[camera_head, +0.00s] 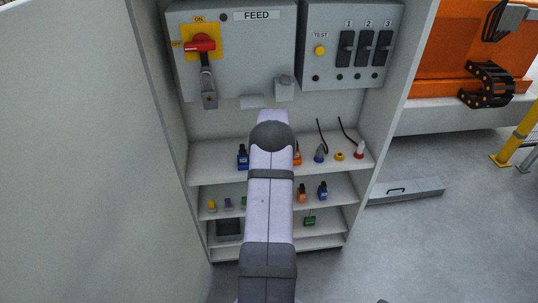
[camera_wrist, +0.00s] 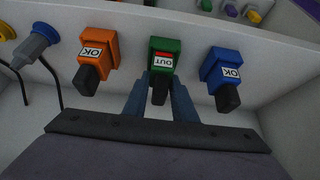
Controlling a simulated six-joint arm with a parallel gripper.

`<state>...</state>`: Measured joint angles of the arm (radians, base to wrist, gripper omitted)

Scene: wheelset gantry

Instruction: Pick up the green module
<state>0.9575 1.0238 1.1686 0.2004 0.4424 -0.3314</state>
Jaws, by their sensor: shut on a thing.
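The green module (camera_wrist: 165,46) is in the middle of the wrist view, with a red strip, a white label reading OUT upside down, and a black lower part. My gripper (camera_wrist: 160,80) has its two grey fingers on either side of the black part, shut on it. An orange module (camera_wrist: 98,45) and a blue module (camera_wrist: 224,65), both labelled OK, stand on either side, apart from the fingers. In the head view, the blue module (camera_head: 242,158) and part of the orange one (camera_head: 297,155) show on the upper shelf; my arm hides the green module and my gripper.
The upper shelf (camera_head: 215,160) also holds a grey-blue plug (camera_head: 319,154), a yellow ring (camera_head: 339,156) and a red-and-white piece (camera_head: 359,150); two black cables rise there. Lower shelves hold small coloured modules, including a green one (camera_head: 310,220). Cabinet walls close in both sides.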

